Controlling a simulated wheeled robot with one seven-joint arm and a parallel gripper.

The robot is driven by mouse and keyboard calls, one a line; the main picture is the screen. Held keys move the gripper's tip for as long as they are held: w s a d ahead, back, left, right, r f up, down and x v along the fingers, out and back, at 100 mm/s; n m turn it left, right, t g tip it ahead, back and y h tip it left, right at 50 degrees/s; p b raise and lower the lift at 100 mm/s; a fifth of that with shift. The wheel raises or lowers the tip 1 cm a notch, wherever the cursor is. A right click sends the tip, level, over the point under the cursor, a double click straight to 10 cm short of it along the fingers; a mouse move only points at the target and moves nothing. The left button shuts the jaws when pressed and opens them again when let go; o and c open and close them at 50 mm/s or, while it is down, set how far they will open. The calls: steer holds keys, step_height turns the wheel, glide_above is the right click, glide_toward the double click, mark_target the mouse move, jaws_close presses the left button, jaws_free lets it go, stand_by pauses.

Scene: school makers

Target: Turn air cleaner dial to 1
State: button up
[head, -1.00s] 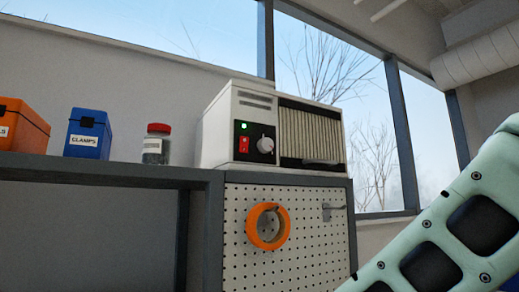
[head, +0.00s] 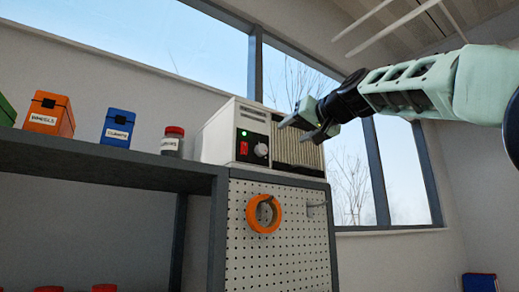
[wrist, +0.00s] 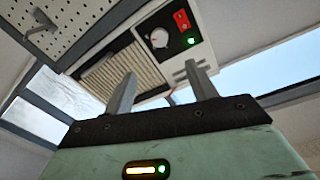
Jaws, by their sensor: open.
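The air cleaner (head: 222,135) is a white box standing on the shelf in the head view. Its black panel carries a red switch, a lit green light and a pale round dial (head: 261,150). The dial also shows in the wrist view (wrist: 159,38), above and between the fingers; its setting is too small to read. My gripper (head: 300,126) is open and empty. In the head view it reaches in from the right, in front of the grille and to the right of the dial. It appears apart from the dial.
An orange box (head: 48,115), a blue box (head: 118,128) and a red-lidded jar (head: 172,141) stand left on the shelf (head: 100,167). Below the cleaner, a pegboard (head: 290,245) holds an orange ring (head: 264,214) and a metal hook (head: 316,206). Windows are behind.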

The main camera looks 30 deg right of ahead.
mark_target(263, 149)
steer(key=w+p, duration=0.2)
steer(key=w, duration=0.3)
steer(key=w+p, duration=0.2)
steer(key=w, duration=0.2)
steer(key=w+p, duration=0.3)
steer(key=w, duration=0.2)
steer(key=shift+w+d+r, duration=0.1)
steer(key=shift+w+d, duration=0.15)
steer(key=shift+w, duration=0.05)
steer(key=shift+w+p, duration=0.3)
steer(key=shift+w, duration=0.25)
steer(key=c, duration=1)
